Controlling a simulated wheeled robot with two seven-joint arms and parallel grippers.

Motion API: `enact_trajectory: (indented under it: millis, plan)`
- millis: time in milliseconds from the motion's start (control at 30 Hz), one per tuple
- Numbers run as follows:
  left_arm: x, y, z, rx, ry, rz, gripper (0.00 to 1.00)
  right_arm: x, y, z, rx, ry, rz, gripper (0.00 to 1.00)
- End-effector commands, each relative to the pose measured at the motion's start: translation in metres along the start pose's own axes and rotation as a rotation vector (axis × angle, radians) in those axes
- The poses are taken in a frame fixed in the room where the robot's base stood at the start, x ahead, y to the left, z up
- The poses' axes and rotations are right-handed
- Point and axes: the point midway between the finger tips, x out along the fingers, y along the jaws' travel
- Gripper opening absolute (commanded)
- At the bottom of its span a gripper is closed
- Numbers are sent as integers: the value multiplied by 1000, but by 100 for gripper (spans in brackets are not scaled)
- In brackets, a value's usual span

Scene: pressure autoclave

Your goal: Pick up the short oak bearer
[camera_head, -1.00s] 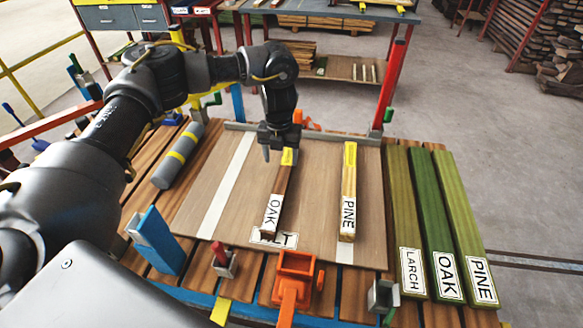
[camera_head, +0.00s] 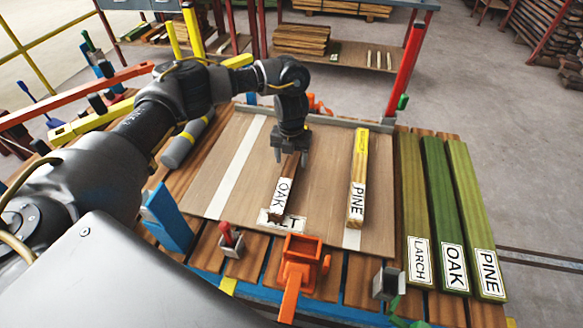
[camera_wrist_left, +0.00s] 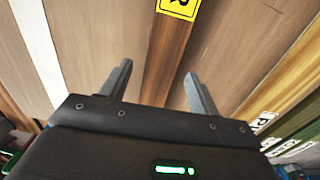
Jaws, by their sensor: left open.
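The short oak bearer (camera_head: 284,193) is a brown bar with a white OAK label on its near end. It lies on the wooden board (camera_head: 325,200), and its near end overlaps a partly hidden label on the board. My left gripper (camera_head: 291,158) is open above the bearer's far part. In the left wrist view the bearer (camera_wrist_left: 165,62) runs between the two open fingers (camera_wrist_left: 158,88), with a yellow tag at its far end. I cannot tell whether the fingers reach down beside it. My right gripper is not in view.
A bar labelled PINE (camera_head: 358,180) lies to the right on the board. Green-tinted boards labelled LARCH (camera_head: 412,200), OAK (camera_head: 442,200) and PINE (camera_head: 474,205) lie further right. An orange clamp (camera_head: 300,262) and a blue post (camera_head: 170,222) stand along the near edge.

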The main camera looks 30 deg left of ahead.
Motion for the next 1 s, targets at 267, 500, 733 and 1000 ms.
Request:
enact_trajectory:
  millis: [267, 500, 733, 1000]
  plan:
    - [26, 0, 0, 0, 0, 0, 62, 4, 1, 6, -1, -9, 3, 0]
    - [26, 0, 0, 1, -1, 0, 57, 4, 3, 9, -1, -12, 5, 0]
    - [26, 0, 0, 0, -1, 0, 26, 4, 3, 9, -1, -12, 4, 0]
    - [25, 0, 1, 0, -2, -1, 0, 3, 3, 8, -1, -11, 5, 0]
